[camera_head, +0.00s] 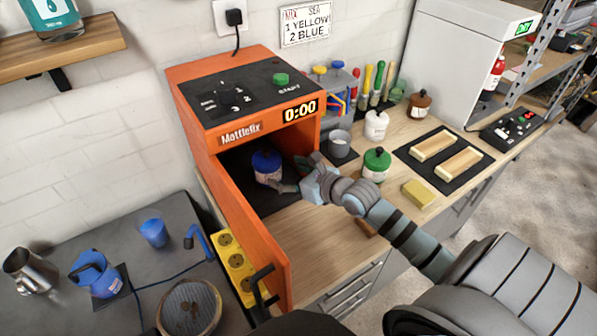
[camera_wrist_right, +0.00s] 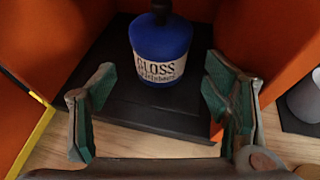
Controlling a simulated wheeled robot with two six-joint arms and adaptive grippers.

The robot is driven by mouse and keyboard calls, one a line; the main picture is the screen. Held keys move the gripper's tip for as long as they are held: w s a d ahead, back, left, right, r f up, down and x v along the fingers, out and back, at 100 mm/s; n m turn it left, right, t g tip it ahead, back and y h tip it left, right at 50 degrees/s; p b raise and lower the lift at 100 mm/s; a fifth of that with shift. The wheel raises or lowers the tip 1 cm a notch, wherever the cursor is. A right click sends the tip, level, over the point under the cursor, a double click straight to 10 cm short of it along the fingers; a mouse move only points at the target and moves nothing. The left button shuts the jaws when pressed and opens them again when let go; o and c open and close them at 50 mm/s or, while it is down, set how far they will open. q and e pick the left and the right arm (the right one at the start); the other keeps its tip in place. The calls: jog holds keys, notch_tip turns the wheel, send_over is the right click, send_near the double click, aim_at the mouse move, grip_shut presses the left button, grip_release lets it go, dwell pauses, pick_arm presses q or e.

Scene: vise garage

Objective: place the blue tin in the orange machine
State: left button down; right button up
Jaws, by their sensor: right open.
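The blue tin (camera_head: 267,166) has a blue lid and a pale label reading GLOSS. It stands upright inside the orange machine (camera_head: 246,225), on a dark plate. In the right wrist view the tin (camera_wrist_right: 160,50) stands ahead, with clear space between it and both fingers. The machine's door is open at the front left. My right gripper (camera_head: 292,175) is open and empty at the machine's opening, just in front of the tin. My left gripper is not in view.
A grey cup (camera_head: 340,145), a green-lidded tin (camera_head: 376,164) and a white bottle (camera_head: 376,126) stand right of the machine. A yellow block (camera_head: 419,193) lies near the bench front. The open door (camera_head: 262,255) bounds the left side.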

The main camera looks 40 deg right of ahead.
jog(key=p+v, duration=0.1)
jog(key=v, duration=0.3)
dwell(0.5)
